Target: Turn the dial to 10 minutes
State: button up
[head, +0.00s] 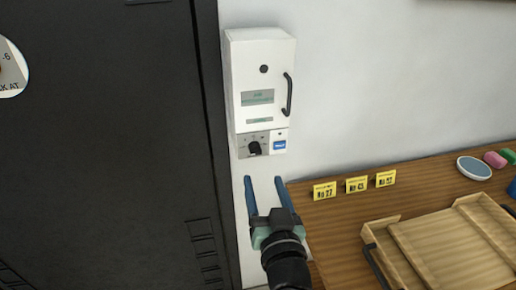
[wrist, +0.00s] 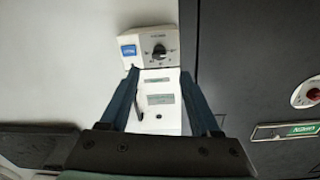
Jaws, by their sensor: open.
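The dial (head: 255,148) is a black knob on a grey panel at the bottom of a white wall box (head: 262,80). Its printed marks are too small to read. In the wrist view the dial (wrist: 159,51) shows beyond the fingertips, with the white box (wrist: 160,122) between the fingers. My gripper (head: 263,180) has two blue fingers and is open and empty. In the head view it appears below the dial, apart from it. In the wrist view the gripper (wrist: 158,75) points toward the panel.
A blue label (head: 280,145) sits beside the dial, and a black handle (head: 287,95) is on the box's right side. A dark door (head: 110,140) stands left. A wooden counter (head: 335,235) at right holds yellow number cards (head: 356,185) and a wooden tray (head: 395,262).

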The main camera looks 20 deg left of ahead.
aim_at(256, 154)
jog(key=p+x, duration=0.1)
jog(key=x, duration=0.8)
jog(key=shift+w+a+p, duration=0.2)
jog(key=shift+w+p, duration=0.15)
grip_shut()
